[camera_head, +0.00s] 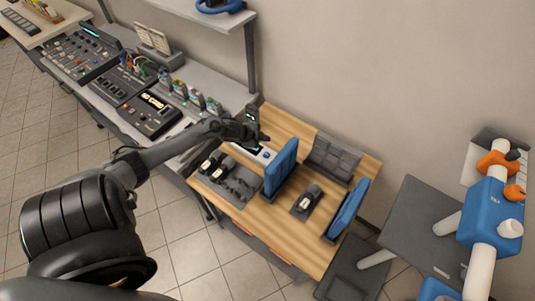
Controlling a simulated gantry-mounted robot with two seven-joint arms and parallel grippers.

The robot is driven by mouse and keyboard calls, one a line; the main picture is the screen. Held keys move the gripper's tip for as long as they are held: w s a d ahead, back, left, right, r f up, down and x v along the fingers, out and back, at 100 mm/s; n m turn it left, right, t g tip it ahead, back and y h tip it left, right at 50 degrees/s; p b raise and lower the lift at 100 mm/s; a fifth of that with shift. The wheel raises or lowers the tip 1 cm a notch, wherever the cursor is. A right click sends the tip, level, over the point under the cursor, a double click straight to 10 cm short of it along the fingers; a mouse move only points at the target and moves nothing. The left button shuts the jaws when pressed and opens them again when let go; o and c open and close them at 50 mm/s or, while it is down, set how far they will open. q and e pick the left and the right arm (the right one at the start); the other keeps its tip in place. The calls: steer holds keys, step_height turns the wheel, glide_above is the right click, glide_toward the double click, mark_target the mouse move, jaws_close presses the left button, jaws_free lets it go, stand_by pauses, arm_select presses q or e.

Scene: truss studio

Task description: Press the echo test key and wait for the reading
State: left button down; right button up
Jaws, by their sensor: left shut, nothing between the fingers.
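My left arm reaches from the lower left to the wooden table (229,203). My left gripper (264,138) is shut and empty, at the table's back left. Just below it in the picture is a small pale device (262,153) with a blue spot on its face, partly hidden by the gripper. I cannot tell whether the fingertips touch it. A small dark unit with a lit face (251,114) stands just behind the gripper. No key marked as echo test can be read at this size, and no reading is legible. My right gripper is not in view.
Two upright blue panels (281,168) (347,209) stand on the table. A dark foam tray (240,182), a grey padded block (332,158) and a dark pad (300,208) with a small device lie around them. Mixing consoles (80,55) fill the left bench. A blue-and-white robot arm (489,212) stands right.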

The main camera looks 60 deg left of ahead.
arm_select(q)
steer(key=shift+f+b, duration=0.7)
steer(key=b, duration=0.6)
glide_above(265, 156)
step_height(265, 156, down, 6)
steer(key=shift+a+r, duration=0.1)
steer(key=shift+r, duration=0.1)
steer(key=shift+w+f+b, duration=0.1)
steer(key=shift+f+b, duration=0.2)
steer(key=shift+f, duration=0.6)
stand_by(0.4)
steer(key=shift+f, duration=0.25)
steer(key=shift+f, duration=0.2)
